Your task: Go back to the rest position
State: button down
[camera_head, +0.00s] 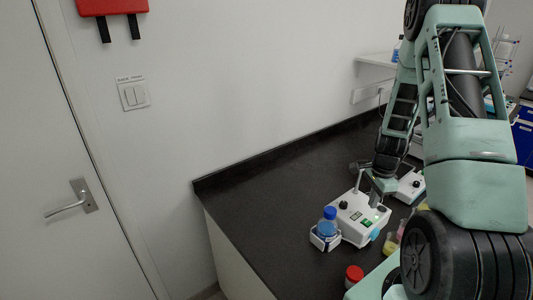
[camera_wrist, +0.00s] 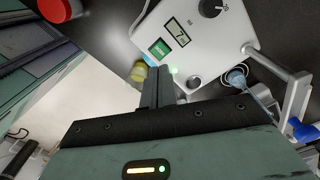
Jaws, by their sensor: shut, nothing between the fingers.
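My arm reaches out over the dark bench (camera_head: 275,190) from the right side of the head view. My gripper (camera_head: 377,198) is at its far end, low and close to a white device (camera_head: 350,222) with a knob and a green-lit part. In the wrist view the dark fingers of my gripper (camera_wrist: 160,75) are together with nothing between them. They point toward the lower edge of the white device (camera_wrist: 205,45), which shows a small display. Whether the fingers touch the device cannot be told.
A blue-capped bottle (camera_head: 328,224) stands in a white holder at the device's left. A red-capped jar (camera_head: 354,274) stands nearer, also in the wrist view (camera_wrist: 58,8). A yellow container (camera_head: 390,246) is partly hidden by my arm. A second white device (camera_head: 411,186) stands behind. The bench's left part is clear.

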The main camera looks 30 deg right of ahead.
jog(key=w+a+r+n, duration=0.1)
jog(key=w+a, duration=0.1)
jog(key=a, duration=0.1)
jog(key=w+a+r+n+b, duration=0.1)
jog(key=w+a+n, duration=0.1)
jog(key=a, duration=0.1)
jog(key=w+a+n+b, duration=0.1)
jog(key=w+a, duration=0.1)
jog(key=a, duration=0.2)
jog(key=shift+w+r+n, duration=0.1)
jog(key=shift+r+n, duration=0.3)
jog(key=a+r+n+y+b, duration=0.1)
jog(key=a+r+n+b, duration=0.15)
jog(key=a+n, duration=0.65)
jog(key=a+r+n+b, duration=0.1)
jog(key=a+r+n, duration=0.2)
jog(key=a, duration=1.2)
jog(key=s+a+r+n+b, duration=0.2)
jog(key=s+a+n+b, duration=0.2)
jog(key=s+a+n, duration=1)
jog(key=s, duration=0.3)
jog(key=shift+s+a+r, duration=0.4)
